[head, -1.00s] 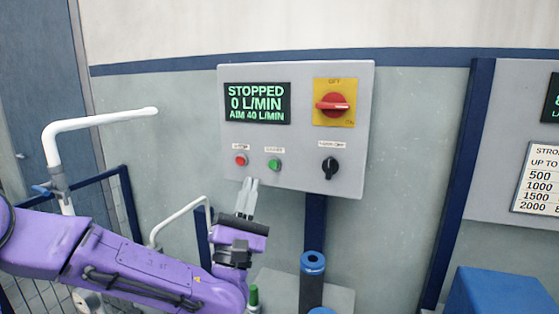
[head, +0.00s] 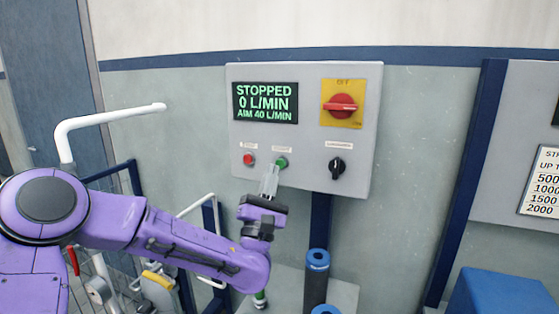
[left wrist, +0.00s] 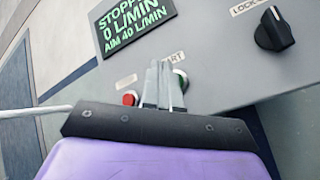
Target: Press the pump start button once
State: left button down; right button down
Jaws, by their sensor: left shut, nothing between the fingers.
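The grey pump control panel (head: 315,170) is on the wall, with a green start button (head: 282,162) and a red button (head: 249,159) to its left. Its screen (head: 265,102) reads STOPPED, 0 L/MIN, AIM 40 L/MIN. My left gripper (head: 270,168) is shut and empty, its fingertips just below and left of the green button. In the left wrist view the fingers (left wrist: 163,70) partly cover the green button (left wrist: 183,81); I cannot tell whether they touch it. The red button (left wrist: 130,98) shows left of the fingers. My right gripper is not in view.
A black selector knob (head: 337,168) sits right of the green button, under a red rotary switch (head: 342,103) on a yellow plate. A white pipe (head: 110,118) is at left. Blue-topped posts (head: 317,260) stand below the panel.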

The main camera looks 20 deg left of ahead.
pick_arm(q)
jog(key=shift+w+f, duration=0.1)
jog(key=shift+w, duration=0.8)
dwell(1.4)
jog(key=shift+w, duration=0.45)
jog(key=shift+w+a, duration=0.1)
jog(key=shift+w, duration=0.35)
dwell(0.5)
jog(key=shift+s+b, duration=0.7)
jog(key=shift+s, duration=0.2)
